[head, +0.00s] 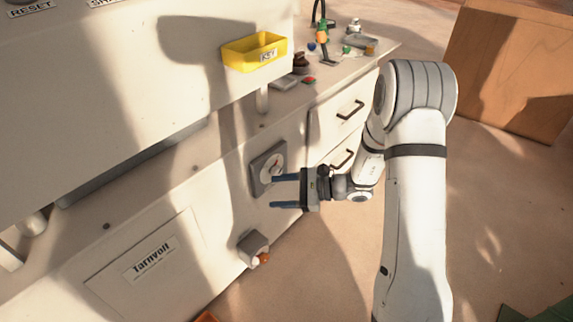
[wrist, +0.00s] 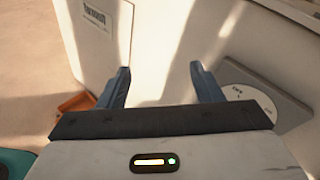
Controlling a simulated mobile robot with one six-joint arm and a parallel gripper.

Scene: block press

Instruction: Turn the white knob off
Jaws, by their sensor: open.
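A white round knob or dial (head: 273,165) with a small red mark sits on a grey square plate (head: 257,184) on the cabinet front. In the wrist view a white disc (wrist: 240,98) with small dark lettering shows on the grey plate (wrist: 285,108), to the right of my right finger; its lower part is hidden by my gripper. My gripper (head: 271,191) is open and empty, its two blue fingers pointing at the cabinet. In the head view the upper finger is just below the dial. In the wrist view the space between the fingertips (wrist: 160,68) shows only bare white panel.
A grey box with an orange knob (head: 264,258) juts out below the plate. A yellow KEY bin (head: 240,58) is above. Drawers with dark handles (head: 343,158) are to the right. A panel labelled Tarnvolt (head: 149,258) is lower left. Open floor lies before the cabinet.

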